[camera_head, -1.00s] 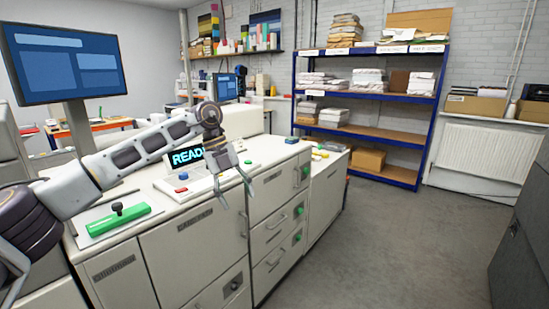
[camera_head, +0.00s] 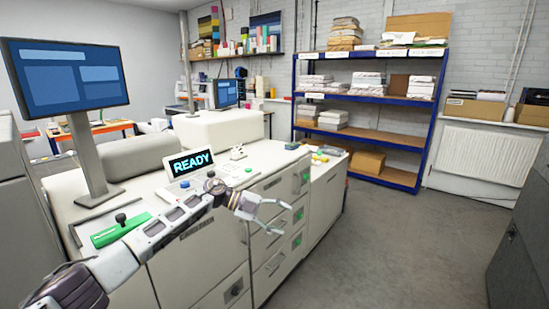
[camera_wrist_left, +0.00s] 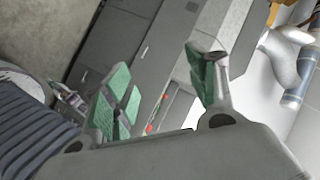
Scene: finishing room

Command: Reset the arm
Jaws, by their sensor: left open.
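My left arm reaches in from the lower left in the head view, low along the front of a white machine (camera_head: 190,262). Its gripper (camera_head: 286,219) is open and empty, in front of the machine's drawers and apart from them. In the left wrist view the gripper (camera_wrist_left: 165,95) shows its two green-padded fingers spread, with nothing between them. My right gripper does not show clearly in any view.
A panel reading READY (camera_head: 191,163), a green lever plate (camera_head: 122,230) and a monitor (camera_head: 66,75) stand on the machine. A blue-framed shelf (camera_head: 372,97) stands behind. A dark cabinet (camera_head: 518,240) is at right. The floor (camera_head: 410,245) between is clear.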

